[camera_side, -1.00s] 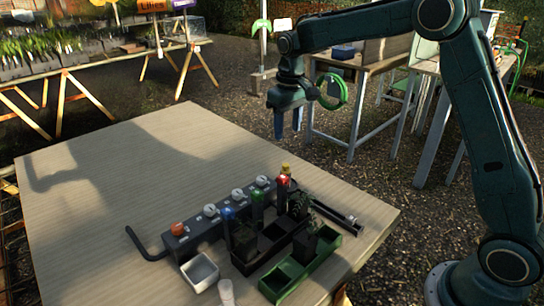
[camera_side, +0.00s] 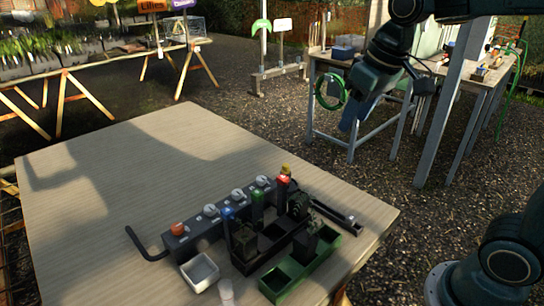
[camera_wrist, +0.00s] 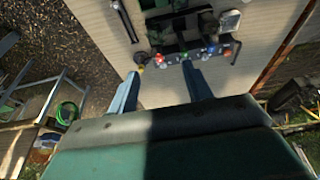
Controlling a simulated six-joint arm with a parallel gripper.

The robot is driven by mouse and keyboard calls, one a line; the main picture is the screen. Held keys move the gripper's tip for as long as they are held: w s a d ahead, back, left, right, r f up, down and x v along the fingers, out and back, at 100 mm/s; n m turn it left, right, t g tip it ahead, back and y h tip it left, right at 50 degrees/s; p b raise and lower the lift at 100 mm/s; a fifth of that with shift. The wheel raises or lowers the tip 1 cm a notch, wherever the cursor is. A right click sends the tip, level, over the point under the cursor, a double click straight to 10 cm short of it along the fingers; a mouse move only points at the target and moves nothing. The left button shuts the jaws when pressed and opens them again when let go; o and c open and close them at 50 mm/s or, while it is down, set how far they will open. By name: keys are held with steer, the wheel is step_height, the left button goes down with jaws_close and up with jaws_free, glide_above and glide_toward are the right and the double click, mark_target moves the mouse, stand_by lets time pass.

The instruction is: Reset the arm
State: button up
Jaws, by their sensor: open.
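My gripper (camera_side: 350,125) hangs beyond the table's right side in the side view, tilted and well clear of the table. In the wrist view its two fingers (camera_wrist: 158,72) stand apart with nothing between them. The wooden table (camera_side: 110,170) holds a grey unit with several knobs (camera_side: 207,226). Blue-, green- and red-topped tubes (camera_side: 257,205) stand close by it. A black rack (camera_side: 270,245) and a green tray (camera_side: 287,284) sit in front, with dark bushy items in them. The same group shows small at the top of the wrist view.
A white square dish (camera_side: 200,272) and a partly cut-off white cup (camera_side: 226,293) are near the front edge. A side bench with a green hose coil (camera_side: 331,91) stands behind my gripper. The left half of the table is clear.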

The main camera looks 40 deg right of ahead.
steer(key=s+f+t, duration=0.2)
steer(key=s+f, duration=0.1)
steer(key=s, duration=1)
steer(key=shift+s+a+f, duration=0.2)
steer(key=shift+s+a, duration=0.1)
steer(key=shift+a, duration=0.15)
steer(key=shift+o, duration=0.2)
